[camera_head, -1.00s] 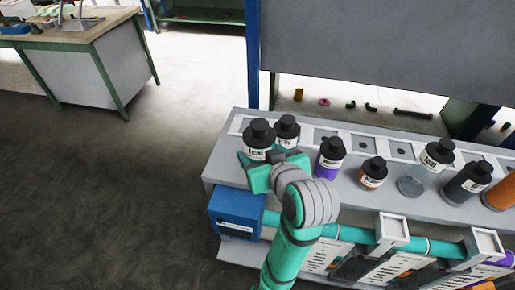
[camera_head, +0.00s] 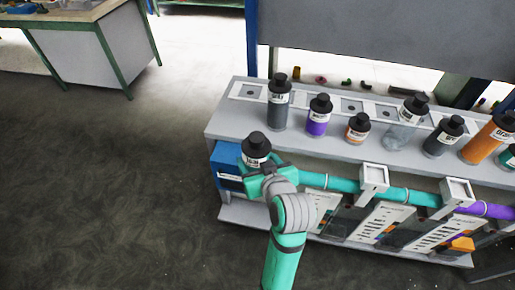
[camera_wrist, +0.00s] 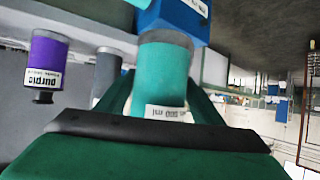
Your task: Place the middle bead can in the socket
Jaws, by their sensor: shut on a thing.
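My gripper (camera_head: 258,170) is shut on a teal can with a black cap (camera_head: 255,145). The can is upright, at the front left corner of the bench (camera_head: 227,125), close to the blue box. In the wrist view the teal body of the can (camera_wrist: 160,75) shows between my fingers, with part of a white label. Square plates with dark centres lie along the back of the bench; the leftmost plate (camera_head: 247,91) is bare. I cannot tell which can is the middle one or which spot is the socket.
A tall grey can (camera_head: 278,108), a purple can (camera_head: 318,118), a small orange-brown can (camera_head: 357,130), a clear one (camera_head: 402,130) and others stand along the bench. A blue box (camera_head: 226,165) and teal pipe with open square hoppers (camera_head: 373,179) run in front. Floor at left is free.

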